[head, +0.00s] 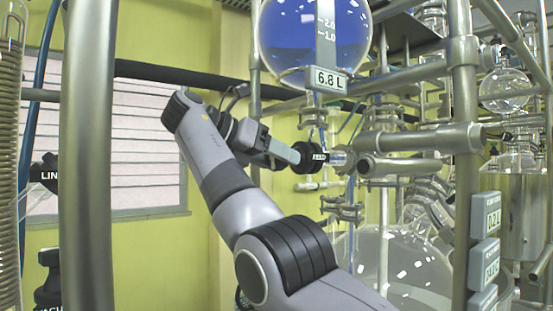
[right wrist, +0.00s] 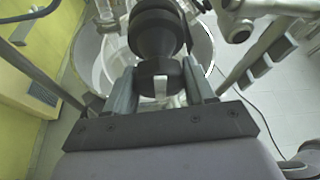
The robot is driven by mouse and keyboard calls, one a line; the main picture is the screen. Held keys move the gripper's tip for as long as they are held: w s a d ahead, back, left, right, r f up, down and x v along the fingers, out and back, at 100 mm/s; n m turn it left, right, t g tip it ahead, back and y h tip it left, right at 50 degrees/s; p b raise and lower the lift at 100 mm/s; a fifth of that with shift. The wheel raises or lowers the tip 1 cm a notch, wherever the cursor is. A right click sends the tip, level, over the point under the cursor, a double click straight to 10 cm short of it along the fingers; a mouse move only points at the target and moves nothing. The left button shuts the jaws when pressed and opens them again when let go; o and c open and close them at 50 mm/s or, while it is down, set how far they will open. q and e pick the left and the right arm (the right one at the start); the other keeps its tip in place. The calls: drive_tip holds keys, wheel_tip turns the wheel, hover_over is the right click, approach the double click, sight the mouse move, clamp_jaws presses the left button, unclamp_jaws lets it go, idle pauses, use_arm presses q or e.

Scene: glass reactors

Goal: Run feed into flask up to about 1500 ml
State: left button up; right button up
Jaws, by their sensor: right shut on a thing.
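A round glass vessel (head: 316,40) with blue liquid hangs at the top middle of the head view. Its display (head: 327,79) reads 6.8 L. Below it, a black valve knob (head: 309,158) with a small, hard-to-read white label sits on the glass line. My right gripper (head: 292,153) reaches it from the left and is shut on it. In the right wrist view the black knob (right wrist: 158,38) is between the two fingers of the gripper (right wrist: 160,84). A large clear glass flask (head: 400,262) stands low, partly hidden by my right arm. My left gripper is out of view.
A thick metal post (head: 88,160) stands at the left and another (head: 463,150) at the right. Metal pipes and clamps crowd round the knob. Small grey displays (head: 491,213) are on the right, the upper seeming to read 0.2 L. A steel tank (head: 525,215) stands behind.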

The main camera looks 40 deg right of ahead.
drive_tip(key=shift+f, duration=0.1)
drive_tip(key=o, duration=1)
